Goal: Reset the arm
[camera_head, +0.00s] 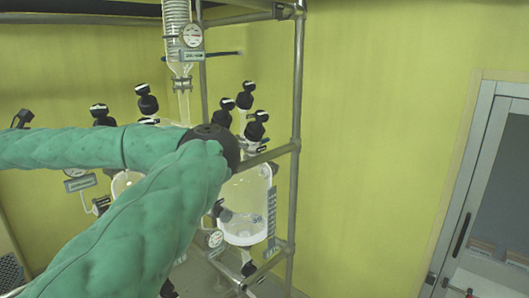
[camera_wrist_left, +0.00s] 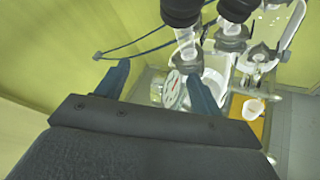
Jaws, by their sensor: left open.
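My left arm (camera_head: 150,190) in its green sleeve comes in from the left of the head view and bends at a black joint (camera_head: 212,140) in front of the glass reactor frame. My left gripper does not show clearly in the head view. In the left wrist view my left gripper (camera_wrist_left: 157,72) has its two dark blue fingers spread apart, with nothing seen held between them. A round gauge (camera_wrist_left: 174,90) and glassware show beyond the fingers; I cannot tell how close they are. My right gripper is in neither view.
A metal frame (camera_head: 297,110) carries a glass vessel (camera_head: 245,205), black-capped valves (camera_head: 255,128) and a coiled condenser (camera_head: 178,22). My arm hides part of it. A yellow wall (camera_head: 380,120) and a door (camera_head: 478,190) are at the right.

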